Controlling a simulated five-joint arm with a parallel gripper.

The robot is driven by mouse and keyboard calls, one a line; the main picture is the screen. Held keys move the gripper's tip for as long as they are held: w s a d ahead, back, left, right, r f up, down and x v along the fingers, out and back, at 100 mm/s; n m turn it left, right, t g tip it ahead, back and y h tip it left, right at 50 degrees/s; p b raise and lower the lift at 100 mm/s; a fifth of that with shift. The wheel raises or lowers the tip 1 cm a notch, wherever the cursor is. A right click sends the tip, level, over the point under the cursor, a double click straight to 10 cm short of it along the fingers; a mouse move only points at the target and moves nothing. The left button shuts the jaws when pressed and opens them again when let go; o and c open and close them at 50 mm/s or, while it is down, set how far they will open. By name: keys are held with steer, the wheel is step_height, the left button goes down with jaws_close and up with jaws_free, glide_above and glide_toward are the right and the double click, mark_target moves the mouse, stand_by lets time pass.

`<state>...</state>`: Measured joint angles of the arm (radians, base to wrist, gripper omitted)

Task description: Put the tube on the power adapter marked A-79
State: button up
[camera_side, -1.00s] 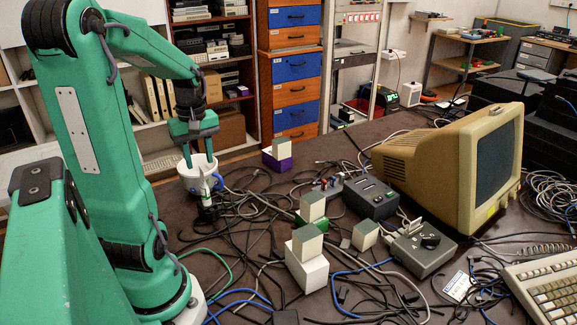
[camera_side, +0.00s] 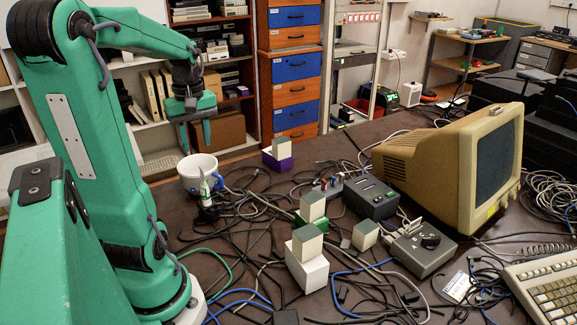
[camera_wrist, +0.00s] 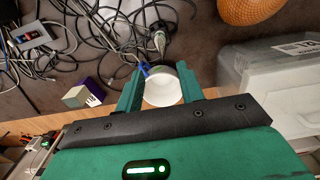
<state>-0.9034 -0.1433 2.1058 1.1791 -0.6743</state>
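A slim pale thing that may be the tube (camera_side: 204,186) stands in front of a white mug (camera_side: 190,176); it also shows in the wrist view (camera_wrist: 159,40). My gripper (camera_side: 195,143) is above the mug in the side view, open and empty. In the wrist view its two fingers (camera_wrist: 160,92) are apart, with the mug's white, empty-looking inside (camera_wrist: 165,90) seen between them. I cannot read A-79 on anything. A dark box (camera_side: 371,198) lies mid-table, and a small dark block (camera_side: 285,317) lies at the front edge; I cannot tell whether either is the adapter.
Grey-green cubes sit on a purple box (camera_side: 278,164), a green box (camera_side: 300,219) and a white box (camera_side: 306,271). A loose cube (camera_side: 365,236), a grey switch box (camera_side: 424,250) and a monitor (camera_side: 430,160) stand rightward. Cables cover much of the table.

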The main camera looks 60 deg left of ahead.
steer(key=w+d+r+m+t, duration=0.1)
steer(key=d+m+t, duration=0.1)
steer(key=d+m, duration=0.7)
steer(key=w+d+r+m+t, duration=0.1)
steer(key=w+d+m+t, duration=0.1)
steer(key=d+m, duration=0.7)
steer(key=shift+w+d+t, duration=0.25)
steer(key=shift+d+t, duration=0.55)
steer(key=shift+d, duration=2.25)
steer(key=shift+r, duration=0.1)
